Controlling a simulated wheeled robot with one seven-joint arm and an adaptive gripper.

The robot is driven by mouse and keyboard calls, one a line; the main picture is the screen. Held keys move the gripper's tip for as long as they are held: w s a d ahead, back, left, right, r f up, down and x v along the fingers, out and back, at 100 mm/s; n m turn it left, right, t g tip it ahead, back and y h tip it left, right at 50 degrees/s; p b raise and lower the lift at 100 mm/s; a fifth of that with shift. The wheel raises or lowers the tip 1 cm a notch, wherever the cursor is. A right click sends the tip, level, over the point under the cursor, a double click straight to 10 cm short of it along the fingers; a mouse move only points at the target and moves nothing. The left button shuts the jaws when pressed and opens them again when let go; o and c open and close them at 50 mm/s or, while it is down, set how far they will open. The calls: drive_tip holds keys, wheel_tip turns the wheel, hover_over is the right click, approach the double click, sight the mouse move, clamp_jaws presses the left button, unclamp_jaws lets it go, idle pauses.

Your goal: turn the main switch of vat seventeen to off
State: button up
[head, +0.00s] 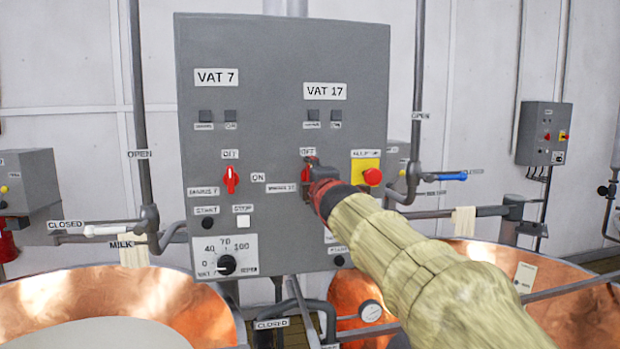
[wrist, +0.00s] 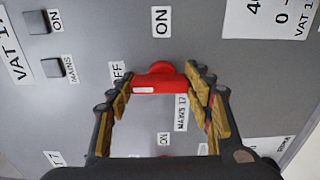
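The red main switch of vat seventeen (wrist: 160,86) sits between the fingers of my gripper (wrist: 163,76) in the wrist view. Its handle runs along the line from finger to finger. The white mark on it points toward the label of which "FF" shows (wrist: 117,72), away from the ON label (wrist: 160,20). My fingers stand wide apart, one at each end of the handle; I cannot tell whether they touch it. In the head view my gripper (head: 314,174) is at the panel under the VAT 17 plate (head: 325,91) and mostly hides the switch.
The grey panel (head: 280,60) also carries the red vat seven switch (head: 231,180), upright, and a red emergency button (head: 372,177) on yellow close right of my gripper. A blue-handled valve (head: 450,177) and pipes lie further right. Copper vats (head: 190,300) stand below.

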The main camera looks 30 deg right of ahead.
drive_tip(key=o, duration=0.4)
drive_tip(key=v, duration=1.2)
idle(0.4)
